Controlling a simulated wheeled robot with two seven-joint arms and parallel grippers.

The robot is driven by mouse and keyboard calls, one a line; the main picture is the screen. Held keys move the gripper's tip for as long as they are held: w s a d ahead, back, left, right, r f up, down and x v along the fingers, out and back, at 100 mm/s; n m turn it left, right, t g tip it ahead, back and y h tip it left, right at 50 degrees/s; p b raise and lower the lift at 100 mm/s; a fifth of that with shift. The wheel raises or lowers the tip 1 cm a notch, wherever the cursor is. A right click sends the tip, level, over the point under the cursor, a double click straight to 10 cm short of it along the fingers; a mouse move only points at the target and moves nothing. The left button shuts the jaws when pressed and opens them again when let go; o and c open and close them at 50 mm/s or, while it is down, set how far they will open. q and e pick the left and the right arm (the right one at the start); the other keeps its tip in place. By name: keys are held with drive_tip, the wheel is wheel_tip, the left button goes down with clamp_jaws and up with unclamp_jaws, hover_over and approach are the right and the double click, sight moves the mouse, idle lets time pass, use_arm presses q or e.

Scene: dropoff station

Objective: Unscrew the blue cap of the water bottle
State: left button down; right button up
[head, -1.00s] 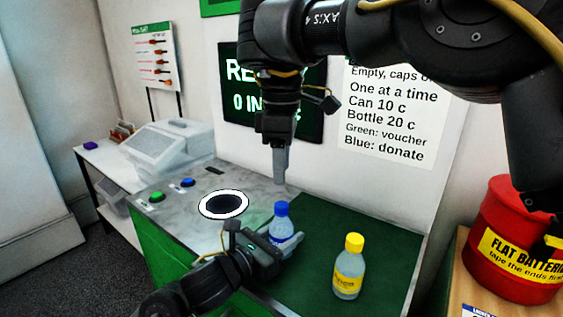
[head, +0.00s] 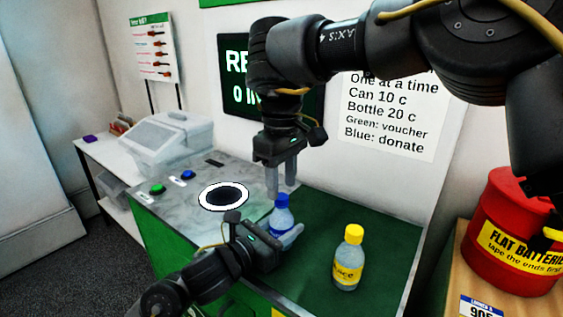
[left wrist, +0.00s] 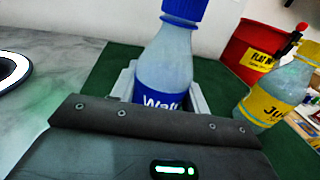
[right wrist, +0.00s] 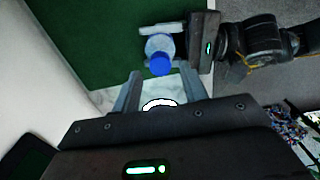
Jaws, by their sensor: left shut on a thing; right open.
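The water bottle (head: 281,220) with its blue cap (head: 282,200) stands upright on the green mat (head: 385,232). My left gripper (head: 283,238) is shut on the bottle's body, with the label between its fingers in the left wrist view (left wrist: 160,100). The blue cap is on the bottle, at the top edge of the left wrist view (left wrist: 185,8). My right gripper (head: 282,190) is open and points down just above the cap. In the right wrist view the cap (right wrist: 161,64) lies beyond the open fingers (right wrist: 155,82), apart from them.
A yellow-capped juice bottle (head: 347,262) stands on the mat to the right. The round white-rimmed hole (head: 223,197) is in the grey counter to the left, with green (head: 157,189) and blue (head: 187,175) buttons. A red battery bin (head: 510,235) stands at the far right.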

sight(281, 199)
drive_tip(key=shift+f, duration=1.25)
drive_tip(key=shift+c, duration=0.4)
